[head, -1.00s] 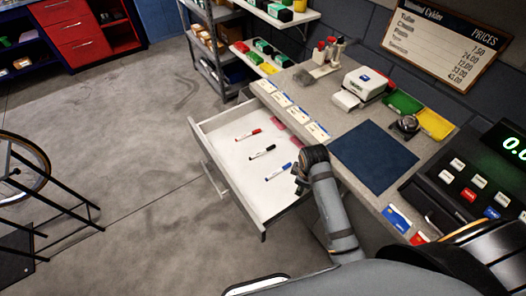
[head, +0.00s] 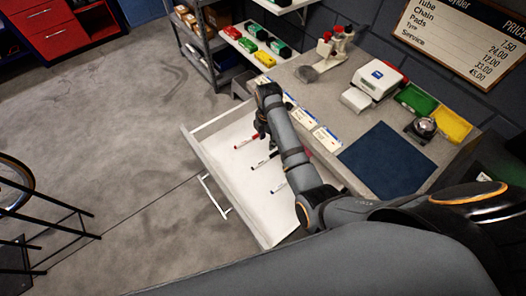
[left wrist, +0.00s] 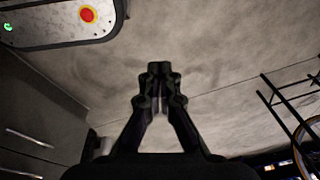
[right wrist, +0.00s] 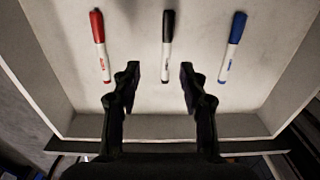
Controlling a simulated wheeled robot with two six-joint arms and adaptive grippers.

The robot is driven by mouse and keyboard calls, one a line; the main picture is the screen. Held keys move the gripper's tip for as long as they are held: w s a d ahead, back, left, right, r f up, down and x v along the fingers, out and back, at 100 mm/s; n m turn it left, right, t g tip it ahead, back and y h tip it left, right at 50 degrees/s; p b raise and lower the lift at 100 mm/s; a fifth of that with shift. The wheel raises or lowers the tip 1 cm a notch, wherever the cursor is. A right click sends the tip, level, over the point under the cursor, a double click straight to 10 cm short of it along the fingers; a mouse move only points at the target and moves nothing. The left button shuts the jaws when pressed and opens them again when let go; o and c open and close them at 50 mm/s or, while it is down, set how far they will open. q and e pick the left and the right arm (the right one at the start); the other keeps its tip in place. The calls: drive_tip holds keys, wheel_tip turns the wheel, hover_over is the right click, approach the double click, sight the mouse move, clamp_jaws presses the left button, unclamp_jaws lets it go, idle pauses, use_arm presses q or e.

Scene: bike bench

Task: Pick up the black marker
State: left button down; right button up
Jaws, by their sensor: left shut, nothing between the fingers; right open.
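The black marker (head: 262,161) lies in the open drawer between a red marker (head: 246,141) and a blue marker (head: 279,188). In the right wrist view the black marker (right wrist: 168,40) is upright in the picture, its white end between my fingertips. My right gripper (right wrist: 160,75) is open and empty, one finger on each side of that end; the height gap is hard to judge. In the head view my right gripper (head: 262,136) is over the drawer and its arm partly covers the drawer. My left gripper (left wrist: 160,72) is shut and empty, over bare floor.
The drawer (head: 225,190) has raised walls around the markers. The bench top behind holds a blue mat (head: 385,160), a white box-like device (head: 378,78) and green and yellow trays (head: 452,126). A bike stand (head: 50,225) is at the left.

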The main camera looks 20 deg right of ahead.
sight(268, 157)
drive_tip(key=f, duration=0.1)
drive_tip(key=s+f, duration=0.1)
drive_tip(key=f, duration=0.1)
drive_tip(key=shift+s+f, duration=0.2)
drive_tip(key=shift+f, duration=0.05)
wheel_tip(268, 157, down, 3)
drive_tip(key=shift+w+r+p, duration=0.15)
drive_tip(key=shift+p, duration=0.3)
drive_tip(key=f, duration=0.2)
drive_tip(key=shift+s+f, duration=0.2)
drive_tip(key=shift+f, duration=0.2)
drive_tip(key=shift+w+f, duration=0.1)
drive_tip(key=shift+f, duration=0.45)
drive_tip(key=c, duration=0.8)
use_arm(q)
drive_tip(key=s, duration=0.3)
drive_tip(key=shift+s+r, duration=0.35)
drive_tip(key=shift+s, duration=0.05)
use_arm(e)
clamp_jaws()
